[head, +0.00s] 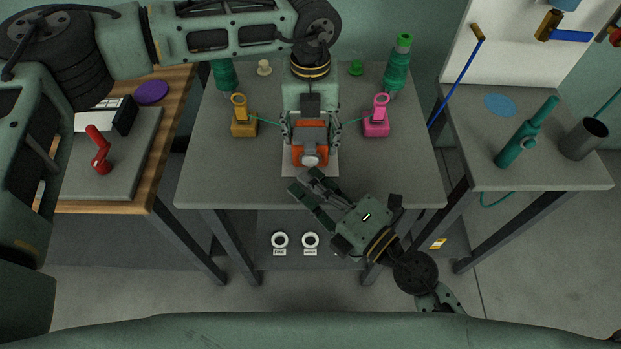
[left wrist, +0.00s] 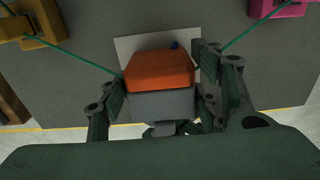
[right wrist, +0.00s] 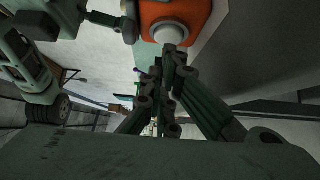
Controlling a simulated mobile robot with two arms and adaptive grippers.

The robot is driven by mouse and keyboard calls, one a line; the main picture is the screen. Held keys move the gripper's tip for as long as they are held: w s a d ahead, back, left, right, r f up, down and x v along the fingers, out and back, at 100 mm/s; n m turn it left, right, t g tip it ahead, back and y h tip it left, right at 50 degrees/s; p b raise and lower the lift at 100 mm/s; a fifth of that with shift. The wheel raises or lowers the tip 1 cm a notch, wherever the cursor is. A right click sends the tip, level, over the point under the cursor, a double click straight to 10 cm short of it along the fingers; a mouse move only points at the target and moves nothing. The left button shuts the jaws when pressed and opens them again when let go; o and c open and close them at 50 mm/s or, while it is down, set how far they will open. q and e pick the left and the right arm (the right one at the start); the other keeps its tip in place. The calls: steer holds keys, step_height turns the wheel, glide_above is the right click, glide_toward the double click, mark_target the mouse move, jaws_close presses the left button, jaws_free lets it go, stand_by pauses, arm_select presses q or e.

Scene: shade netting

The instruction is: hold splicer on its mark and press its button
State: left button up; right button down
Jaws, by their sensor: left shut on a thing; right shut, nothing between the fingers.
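The splicer (head: 310,143), an orange and grey block with a pale round button (head: 310,160) on its front, stands on a light mark sheet (head: 325,168) on the middle table. My left gripper (head: 311,130) reaches down from above and is shut on the splicer's sides; the splicer also shows between its fingers in the left wrist view (left wrist: 160,72). My right gripper (head: 305,186) is shut and empty, in front of the splicer. In the right wrist view its fingertips (right wrist: 170,62) are just below the button (right wrist: 171,33); I cannot tell whether they touch it.
A yellow clamp (head: 243,120) and a pink clamp (head: 376,120) flank the splicer, with green cord running toward it from each. Green spools (head: 398,68) stand behind. The front table corners are clear.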

steer(key=shift+w, duration=0.3)
steer(key=shift+w, duration=1.05)
arm_select(q)
steer(key=shift+s+d, duration=0.1)
steer(key=shift+s, duration=0.1)
arm_select(e)
steer(key=shift+d+r, duration=0.1)
arm_select(q)
steer(key=shift+f, duration=0.1)
arm_select(e)
steer(key=s, duration=0.5)
steer(key=shift+d+f, duration=0.2)
arm_select(q)
steer(key=shift+w, duration=0.15)
arm_select(e)
steer(key=v, duration=0.9)
